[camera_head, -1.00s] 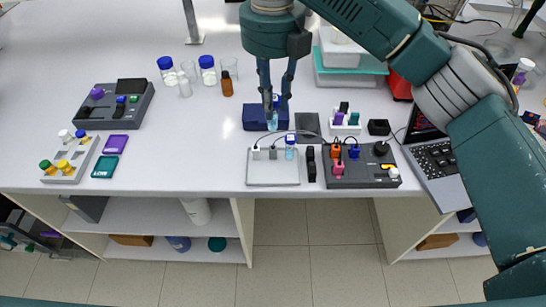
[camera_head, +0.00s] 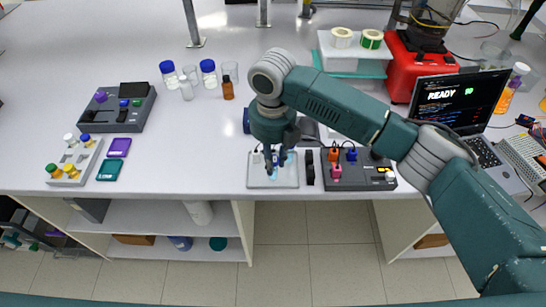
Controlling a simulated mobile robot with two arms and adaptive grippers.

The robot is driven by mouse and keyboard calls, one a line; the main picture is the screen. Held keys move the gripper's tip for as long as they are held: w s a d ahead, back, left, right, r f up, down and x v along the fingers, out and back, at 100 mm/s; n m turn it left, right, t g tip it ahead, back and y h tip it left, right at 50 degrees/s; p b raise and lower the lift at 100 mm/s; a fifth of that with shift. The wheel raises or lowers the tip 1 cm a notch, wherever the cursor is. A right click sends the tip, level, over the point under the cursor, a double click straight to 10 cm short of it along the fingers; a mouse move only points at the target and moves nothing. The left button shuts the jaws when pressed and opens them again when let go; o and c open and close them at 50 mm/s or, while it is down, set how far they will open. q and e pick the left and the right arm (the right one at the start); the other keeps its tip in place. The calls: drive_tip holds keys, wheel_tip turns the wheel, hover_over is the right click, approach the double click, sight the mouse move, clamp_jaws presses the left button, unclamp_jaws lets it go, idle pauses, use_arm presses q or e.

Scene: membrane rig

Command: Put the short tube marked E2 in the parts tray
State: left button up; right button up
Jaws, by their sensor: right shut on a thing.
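My right gripper (camera_head: 273,165) points down over the flat light grey plate (camera_head: 287,182) at the front of the bench. It is shut on a small light-blue piece (camera_head: 274,176) that shows just below the fingertips. I cannot read a mark on this piece, nor tell whether it touches the plate. The gripper hides much of the plate's back part. I cannot make out an E2 mark anywhere, and I cannot tell which item is the parts tray. My left gripper is not in view.
Right of the plate stand a black upright part (camera_head: 309,167) and a dark control box (camera_head: 358,172) with coloured plugs. A vial rack (camera_head: 66,180) and two flat boxes are at left. My right arm hides things behind. The bench's left middle is clear.

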drive_tip(key=shift+f, duration=0.2)
drive_tip(key=o, duration=1)
drive_tip(key=shift+r, duration=0.1)
drive_tip(key=shift+s+r+b, duration=0.1)
drive_tip(key=shift+r+b, duration=1.65)
drive_tip(key=shift+r, duration=4.3)
drive_tip(key=shift+f, duration=0.1)
